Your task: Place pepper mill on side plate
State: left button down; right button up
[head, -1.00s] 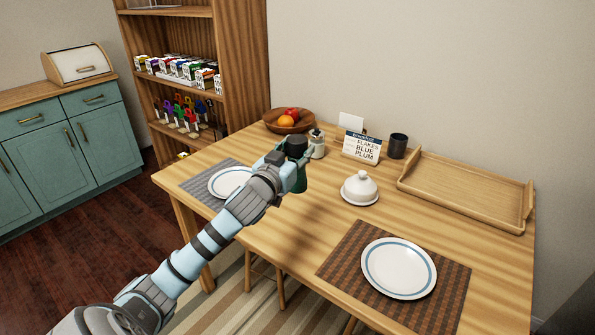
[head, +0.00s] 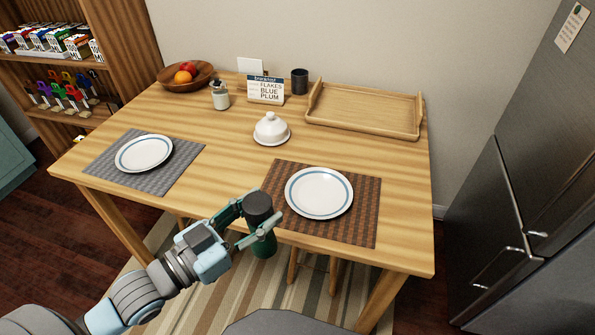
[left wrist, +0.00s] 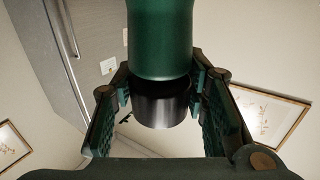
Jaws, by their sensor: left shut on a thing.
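My left gripper (head: 254,222) is shut on the pepper mill (head: 264,246), which has a dark green body and a black top. It holds the mill near the front edge of the table, left of and nearer than the right-hand plate. In the left wrist view the pepper mill (left wrist: 160,40) stands between the two fingers. A white side plate with a blue ring (head: 320,192) lies empty on the brown checked mat. A like plate (head: 144,153) lies empty on the grey mat at left. Which one is meant cannot be told. My right gripper is not in view.
A white domed dish (head: 271,130) stands mid-table behind the right-hand plate. A wooden tray (head: 365,120), dark cup (head: 299,81), sign (head: 265,90), glass jar (head: 220,97) and fruit bowl (head: 205,78) line the back. The wood between the two mats is clear.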

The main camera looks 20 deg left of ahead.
aim_at(319, 195)
jog(key=k, duration=1.25)
jog(key=z, duration=0.65)
jog(key=i, duration=1.1)
jog(key=u, duration=0.1)
